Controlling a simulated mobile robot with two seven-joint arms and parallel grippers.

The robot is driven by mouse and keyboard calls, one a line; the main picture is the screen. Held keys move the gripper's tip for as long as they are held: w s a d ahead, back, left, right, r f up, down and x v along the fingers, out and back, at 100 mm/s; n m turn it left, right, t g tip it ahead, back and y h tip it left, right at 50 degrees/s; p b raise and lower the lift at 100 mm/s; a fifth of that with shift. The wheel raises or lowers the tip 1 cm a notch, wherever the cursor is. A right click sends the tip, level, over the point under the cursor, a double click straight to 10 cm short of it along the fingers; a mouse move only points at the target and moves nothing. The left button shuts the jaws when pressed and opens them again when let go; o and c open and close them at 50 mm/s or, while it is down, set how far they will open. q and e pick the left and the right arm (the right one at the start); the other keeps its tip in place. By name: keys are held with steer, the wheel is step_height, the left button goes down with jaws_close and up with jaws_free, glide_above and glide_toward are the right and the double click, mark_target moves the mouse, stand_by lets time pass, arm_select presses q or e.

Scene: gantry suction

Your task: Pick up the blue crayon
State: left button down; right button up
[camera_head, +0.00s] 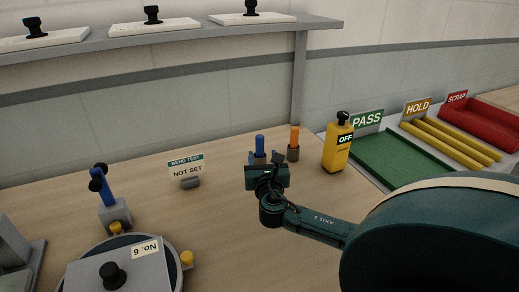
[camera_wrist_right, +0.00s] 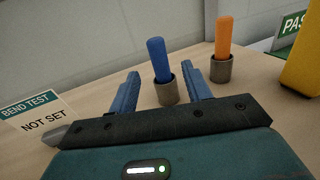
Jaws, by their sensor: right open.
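The blue crayon (camera_head: 260,143) stands upright in a small grey-brown cup on the wooden table. It also shows in the right wrist view (camera_wrist_right: 158,58), with its cup (camera_wrist_right: 168,93) below it. My right gripper (camera_head: 264,158) is open and empty, just in front of the crayon. In the right wrist view its two blue fingers (camera_wrist_right: 160,70) point toward the crayon, one on each side in the picture. I cannot tell whether the crayon is between the fingertips or just beyond them. My left gripper is not in view.
An orange crayon (camera_head: 294,137) stands in its own cup close on the right. A yellow device reading OFF (camera_head: 337,155) is further right, before the green PASS tray (camera_head: 393,162). A NOT SET sign (camera_head: 187,171) stands left. A shelf (camera_head: 200,42) runs above.

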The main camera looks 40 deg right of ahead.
mark_target(259, 141)
steer(key=x, duration=0.9)
steer(key=shift+w+a, duration=0.1)
jaws_close()
stand_by(0.4)
